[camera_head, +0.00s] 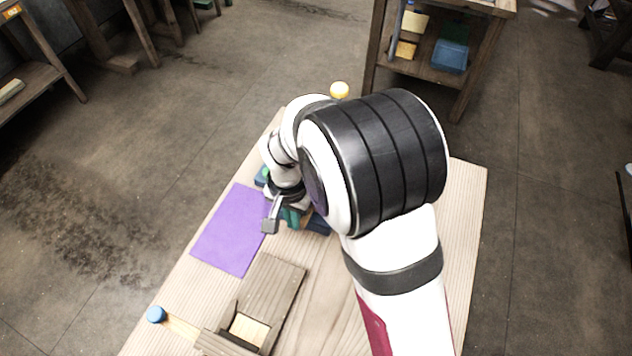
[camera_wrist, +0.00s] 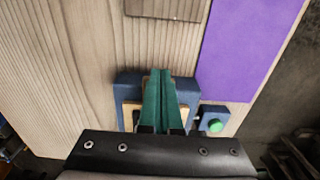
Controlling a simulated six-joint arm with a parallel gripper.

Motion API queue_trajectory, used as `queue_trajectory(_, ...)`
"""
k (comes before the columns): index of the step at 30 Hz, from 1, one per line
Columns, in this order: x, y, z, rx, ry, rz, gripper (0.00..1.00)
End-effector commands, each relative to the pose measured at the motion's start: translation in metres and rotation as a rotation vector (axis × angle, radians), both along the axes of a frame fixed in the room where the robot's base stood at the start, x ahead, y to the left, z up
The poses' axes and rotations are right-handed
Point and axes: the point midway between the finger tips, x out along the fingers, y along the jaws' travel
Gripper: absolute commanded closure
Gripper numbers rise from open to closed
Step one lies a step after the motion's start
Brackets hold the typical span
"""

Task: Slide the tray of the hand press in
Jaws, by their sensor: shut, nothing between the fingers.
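In the head view a brown wooden body with a flat slab (camera_head: 268,287), which looks like the hand press, stands at the near end of the table. A pale wooden piece (camera_head: 250,330), apparently the tray, shows in its opening. A pale bar with a blue knob (camera_head: 156,314) sticks out to the left. The slab's edge shows at the top of the wrist view (camera_wrist: 165,8). My gripper (camera_head: 292,216) is well beyond the press; its teal fingers (camera_wrist: 163,75) are shut and empty over a dark blue frame (camera_wrist: 128,88). Whether they touch it is unclear.
A purple mat (camera_head: 230,232) lies between press and table's left edge. A small blue block with a green button (camera_wrist: 214,124) is beside the frame. Shelves stand beyond.

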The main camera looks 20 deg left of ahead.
Motion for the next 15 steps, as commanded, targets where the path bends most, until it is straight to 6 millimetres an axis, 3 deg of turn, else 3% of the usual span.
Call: queue_trajectory(15,0.031,-0.001,0.000,-0.001,0.000,-0.001,1.00)
